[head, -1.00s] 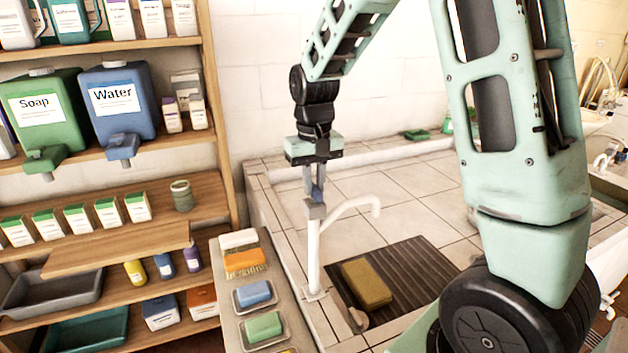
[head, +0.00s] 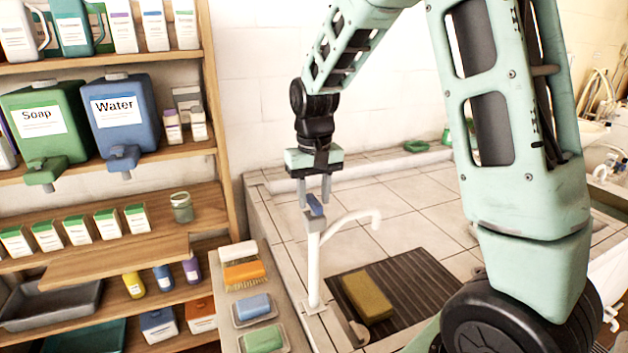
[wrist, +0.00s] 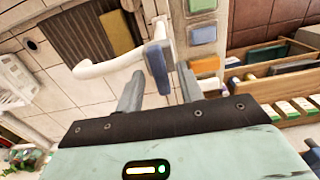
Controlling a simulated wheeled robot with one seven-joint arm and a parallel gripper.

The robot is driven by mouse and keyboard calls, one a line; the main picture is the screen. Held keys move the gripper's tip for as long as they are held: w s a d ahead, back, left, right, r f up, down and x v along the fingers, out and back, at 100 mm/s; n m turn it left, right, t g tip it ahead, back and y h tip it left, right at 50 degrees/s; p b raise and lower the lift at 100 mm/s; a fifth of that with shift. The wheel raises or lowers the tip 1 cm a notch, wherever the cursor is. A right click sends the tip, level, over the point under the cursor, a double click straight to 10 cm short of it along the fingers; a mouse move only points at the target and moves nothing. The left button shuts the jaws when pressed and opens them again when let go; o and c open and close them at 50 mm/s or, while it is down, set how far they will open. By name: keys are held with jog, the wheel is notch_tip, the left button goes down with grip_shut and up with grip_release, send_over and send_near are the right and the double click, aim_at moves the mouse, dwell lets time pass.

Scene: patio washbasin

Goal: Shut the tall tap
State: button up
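The tall tap (head: 314,262) is a white post with a curved spout pointing right and a blue handle (head: 315,206) on top. It stands on the tiled counter beside the dark ribbed mat. My gripper (head: 314,197) points down over the top of the tap, its two fingers apart on either side of the blue handle. In the wrist view, the blue handle (wrist: 158,66) lies between the open fingers, with a visible gap to the finger on the right. Whether the left finger touches the handle is hard to tell.
A ribbed drain mat (head: 420,272) with a yellow sponge (head: 368,297) lies right of the tap. A narrow ledge with brushes and soap dishes (head: 256,310) runs along its left. Wooden shelves (head: 120,250) with dispensers stand further left.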

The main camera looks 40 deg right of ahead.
aim_at(314, 200)
notch_tip(314, 200, up, 17)
jog(key=b, duration=0.2)
jog(key=shift+r, duration=0.15)
dwell(0.5)
